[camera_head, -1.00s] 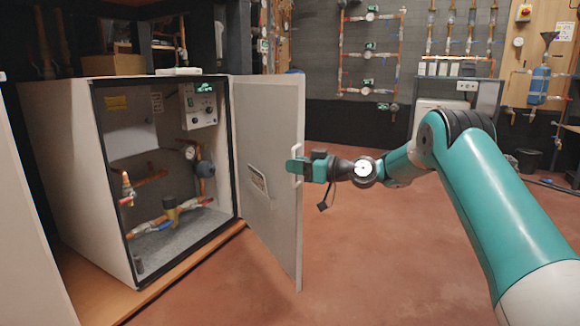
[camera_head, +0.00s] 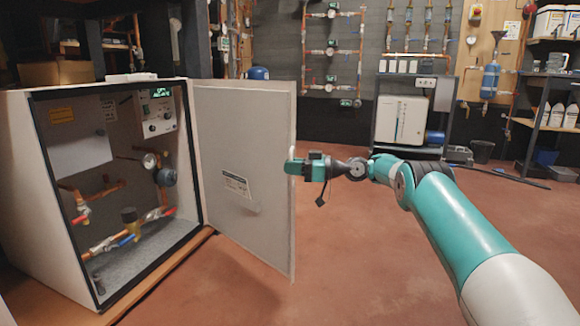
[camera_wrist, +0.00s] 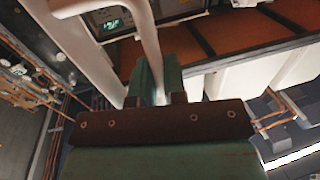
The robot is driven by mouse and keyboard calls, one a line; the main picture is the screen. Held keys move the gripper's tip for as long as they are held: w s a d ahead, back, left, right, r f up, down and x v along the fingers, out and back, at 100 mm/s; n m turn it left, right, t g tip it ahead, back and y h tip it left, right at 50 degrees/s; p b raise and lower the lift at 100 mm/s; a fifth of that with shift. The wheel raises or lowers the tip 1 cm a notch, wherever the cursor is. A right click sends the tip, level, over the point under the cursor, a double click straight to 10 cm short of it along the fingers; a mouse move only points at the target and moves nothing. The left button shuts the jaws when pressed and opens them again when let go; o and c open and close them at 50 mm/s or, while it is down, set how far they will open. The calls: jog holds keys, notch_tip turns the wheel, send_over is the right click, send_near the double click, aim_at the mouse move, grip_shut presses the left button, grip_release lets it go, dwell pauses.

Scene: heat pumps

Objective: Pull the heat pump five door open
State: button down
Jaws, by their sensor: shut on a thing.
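The heat pump cabinet (camera_head: 20,170) stands at the left with its door (camera_head: 240,135) swung wide open to the right. I see the door's inner face with a label on it. Inside are copper pipes, valves, a gauge and a control box with a lit display. My gripper (camera_head: 292,167) is at the door's free edge, shut on the handle, which is mostly hidden in the body camera view. In the wrist view, the pale bar handle (camera_wrist: 148,45) runs down between my green fingers (camera_wrist: 155,85).
The cabinet sits on a wooden base (camera_head: 165,270). Open reddish floor (camera_head: 350,240) lies right of the door. A white unit (camera_head: 402,120) on a stand, a dark bin (camera_head: 482,151) and shelves (camera_head: 550,130) stand at the back.

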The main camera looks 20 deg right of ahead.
jog(key=shift+w+r, duration=0.1)
jog(key=shift+w, duration=0.1)
jog(key=c, duration=1.4)
grip_release()
jog(key=shift+c, duration=0.2)
